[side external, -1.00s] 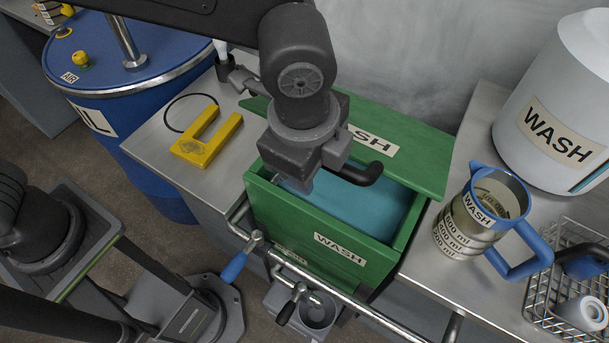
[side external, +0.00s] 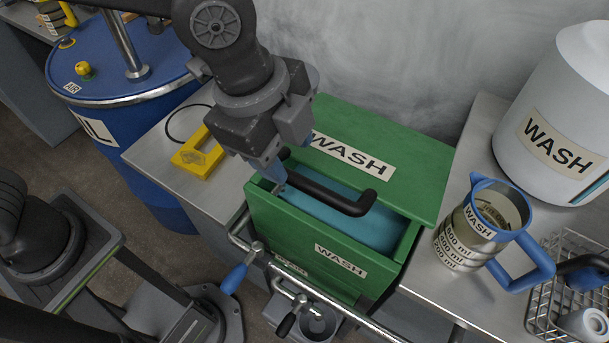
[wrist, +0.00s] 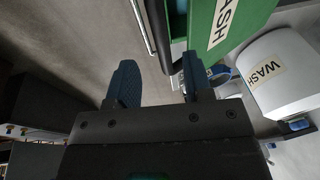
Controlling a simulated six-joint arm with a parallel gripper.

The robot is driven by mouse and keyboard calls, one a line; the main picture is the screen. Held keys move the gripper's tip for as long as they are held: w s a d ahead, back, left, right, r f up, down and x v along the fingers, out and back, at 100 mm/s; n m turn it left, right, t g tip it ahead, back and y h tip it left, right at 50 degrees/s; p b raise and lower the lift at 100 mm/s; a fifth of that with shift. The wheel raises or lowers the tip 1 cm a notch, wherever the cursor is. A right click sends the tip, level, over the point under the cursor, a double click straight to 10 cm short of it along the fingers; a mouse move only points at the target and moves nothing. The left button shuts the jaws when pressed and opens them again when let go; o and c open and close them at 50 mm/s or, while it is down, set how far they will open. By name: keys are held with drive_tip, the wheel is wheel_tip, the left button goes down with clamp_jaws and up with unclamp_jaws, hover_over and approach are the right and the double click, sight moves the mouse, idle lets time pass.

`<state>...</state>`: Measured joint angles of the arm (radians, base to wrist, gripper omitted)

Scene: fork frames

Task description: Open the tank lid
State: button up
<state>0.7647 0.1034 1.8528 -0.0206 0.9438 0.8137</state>
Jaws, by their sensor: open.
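The green tank (side external: 310,245) labelled WASH is set at the front edge of the metal bench. Its green lid (side external: 400,150) covers the back part, leaving the front part open with blue-green contents (side external: 370,225) showing. A black bar handle (side external: 330,198) runs along the lid's front edge. My gripper (side external: 275,178) is open at the left end of the handle, close to the tank's left wall; I cannot tell whether it touches the handle. The wrist view shows the two fingers (wrist: 158,85) apart with nothing between them, and the tank (wrist: 200,25) beyond to the right.
A measuring jug (side external: 465,240) and a white WASH container (side external: 560,120) stand to the right, with a wire basket (side external: 545,285) in front. A yellow U-shaped piece (side external: 195,160) and a blue drum (side external: 120,130) are at left. A metal rail (side external: 330,305) runs along the front.

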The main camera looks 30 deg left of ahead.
sight(307, 183)
drive_tip(key=s+a+r+h, duration=0.1)
drive_tip(key=a+r+h, duration=0.15)
drive_tip(key=r, duration=0.45)
drive_tip(key=x, duration=1.3)
drive_tip(key=shift+a+f, duration=0.15)
drive_tip(key=shift+f, duration=0.1)
drive_tip(key=shift+c, duration=0.3)
clamp_jaws()
